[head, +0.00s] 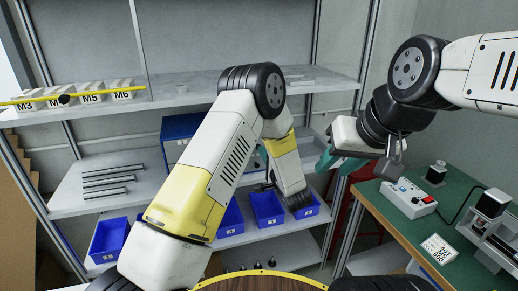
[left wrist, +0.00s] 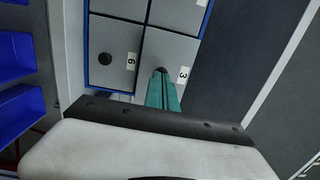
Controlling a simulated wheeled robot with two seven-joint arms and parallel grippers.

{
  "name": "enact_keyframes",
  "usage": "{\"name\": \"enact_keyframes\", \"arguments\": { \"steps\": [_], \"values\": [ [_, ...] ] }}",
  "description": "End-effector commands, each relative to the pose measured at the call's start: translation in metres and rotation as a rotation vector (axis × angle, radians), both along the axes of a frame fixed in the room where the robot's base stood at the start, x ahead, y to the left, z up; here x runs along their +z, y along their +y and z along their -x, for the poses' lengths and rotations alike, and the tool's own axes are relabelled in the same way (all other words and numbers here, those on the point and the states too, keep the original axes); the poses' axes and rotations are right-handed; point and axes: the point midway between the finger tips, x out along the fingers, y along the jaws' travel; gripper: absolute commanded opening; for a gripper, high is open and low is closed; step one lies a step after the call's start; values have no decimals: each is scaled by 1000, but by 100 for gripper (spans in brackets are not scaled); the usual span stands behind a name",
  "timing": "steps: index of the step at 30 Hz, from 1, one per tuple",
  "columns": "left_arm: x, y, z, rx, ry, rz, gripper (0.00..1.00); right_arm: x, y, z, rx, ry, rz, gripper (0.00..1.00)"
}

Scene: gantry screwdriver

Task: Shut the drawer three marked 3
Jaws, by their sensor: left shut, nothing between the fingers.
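Drawer three is a grey front (left wrist: 185,52) marked 3 in the left wrist view, beside the drawer marked 6 (left wrist: 112,62). Whether it stands out from its neighbours is hard to tell. My left gripper (left wrist: 162,74) is shut and empty, its teal fingertips at the front of drawer three, over a dark spot that may be its knob. Contact cannot be told. In the head view the blue cabinet (head: 180,127) is mostly hidden behind my left arm, and its drawer fronts barely show. My right gripper (head: 328,160) hangs right of the shelf; its jaws are unclear.
Blue bins (head: 266,207) stand on the lower shelf, with several dark rods (head: 105,181) on the shelf above. Boxes marked M5 (head: 91,93) and M6 line the top shelf. A green bench (head: 385,200) with a control box (head: 408,198) stands at right.

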Motion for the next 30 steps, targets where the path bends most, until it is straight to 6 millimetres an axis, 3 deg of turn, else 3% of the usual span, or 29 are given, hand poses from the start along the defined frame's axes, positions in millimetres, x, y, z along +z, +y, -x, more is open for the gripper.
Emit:
{"name": "enact_keyframes", "arguments": {
  "steps": [13, 21, 30],
  "values": [
    [0, -2, 1, 0, 0, 0, 0, 0, 0, 0, 0, 0, 0, 37],
    [1, 7, -27, 0, -2, 0, 0, 0, 0, 0, 0, 0, 0, 37],
    [2, 8, -31, 0, -4, 0, 0, 0, 0, 0, 0, 0, 0, 37]
  ]
}}
